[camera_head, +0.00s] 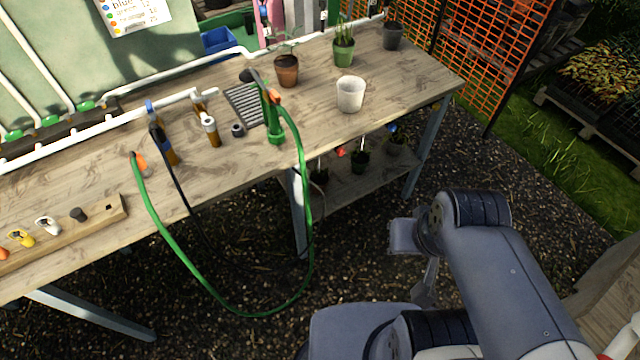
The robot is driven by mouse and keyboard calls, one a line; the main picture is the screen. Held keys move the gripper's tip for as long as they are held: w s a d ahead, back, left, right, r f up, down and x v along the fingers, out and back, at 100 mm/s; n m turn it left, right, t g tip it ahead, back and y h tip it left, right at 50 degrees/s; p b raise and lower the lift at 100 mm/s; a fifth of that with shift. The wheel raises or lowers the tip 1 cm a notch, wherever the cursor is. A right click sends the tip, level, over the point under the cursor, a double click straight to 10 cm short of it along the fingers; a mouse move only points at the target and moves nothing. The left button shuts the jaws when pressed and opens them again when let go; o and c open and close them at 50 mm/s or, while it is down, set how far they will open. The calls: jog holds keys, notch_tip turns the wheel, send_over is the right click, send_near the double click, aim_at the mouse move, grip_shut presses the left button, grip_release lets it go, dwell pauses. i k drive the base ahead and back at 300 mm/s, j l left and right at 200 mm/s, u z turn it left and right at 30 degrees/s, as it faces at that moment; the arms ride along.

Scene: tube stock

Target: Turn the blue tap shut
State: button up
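A small blue piece (150,106), which looks like the blue tap, sits on the white pipe (120,119) along the back of the wooden bench. It is too small to tell how its handle is turned. A dark hose hangs just below it. My gripper (408,240) is at the lower right, off the bench's front side and well away from the blue piece. Its fingers are not clear enough to tell whether they are open or shut, and nothing shows held.
A green hose (307,190) loops off the bench (390,75) front. Pots, a white cup (350,94) and a green stand (272,118) are on top. A wooden rail (100,212) with coloured fittings lies front left. Gravel in front of my arm is open.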

aim_at(150, 109)
jog(key=u, duration=1.4)
jog(key=z, duration=1.35)
jog(key=u, duration=1.15)
